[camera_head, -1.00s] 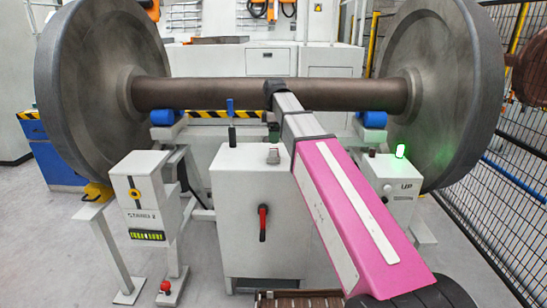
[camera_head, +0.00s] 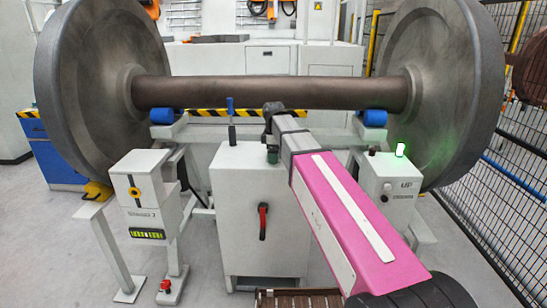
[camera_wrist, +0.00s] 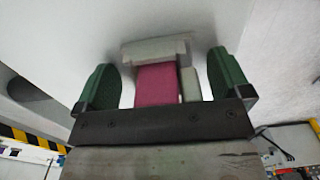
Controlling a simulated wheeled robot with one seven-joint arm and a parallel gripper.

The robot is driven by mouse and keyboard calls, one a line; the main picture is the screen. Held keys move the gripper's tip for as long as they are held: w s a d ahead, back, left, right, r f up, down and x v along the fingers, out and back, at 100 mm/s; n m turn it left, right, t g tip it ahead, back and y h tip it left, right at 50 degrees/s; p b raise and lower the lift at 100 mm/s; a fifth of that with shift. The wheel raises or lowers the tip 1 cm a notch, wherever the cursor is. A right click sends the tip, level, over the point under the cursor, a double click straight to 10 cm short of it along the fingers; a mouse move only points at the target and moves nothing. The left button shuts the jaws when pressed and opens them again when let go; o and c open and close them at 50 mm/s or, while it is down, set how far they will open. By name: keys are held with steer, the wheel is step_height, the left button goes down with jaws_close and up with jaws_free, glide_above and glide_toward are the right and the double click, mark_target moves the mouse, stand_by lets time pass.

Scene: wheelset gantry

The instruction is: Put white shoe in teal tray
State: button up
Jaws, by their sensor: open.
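My gripper (camera_head: 272,154) hangs over the top of the grey-white cabinet in the head view. In the wrist view its two dark green fingers (camera_wrist: 155,85) are open. A small block, pink with pale grey-white parts (camera_wrist: 157,48), lies between the fingers, with a gap on each side. It may be the white shoe; I cannot tell. Its surroundings look like a plain white surface. In the head view my gripper hides this spot. I see no teal tray in either view.
The cabinet (camera_head: 240,215) has a red handle and a blue-topped lever (camera_head: 230,120). Behind it a large wheelset (camera_head: 240,92) rests near blue rollers. Grey control boxes stand left (camera_head: 140,195) and right (camera_head: 390,180). A mesh fence (camera_head: 510,165) closes the right side.

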steer(key=c, duration=1.1)
steer(key=shift+r, duration=0.15)
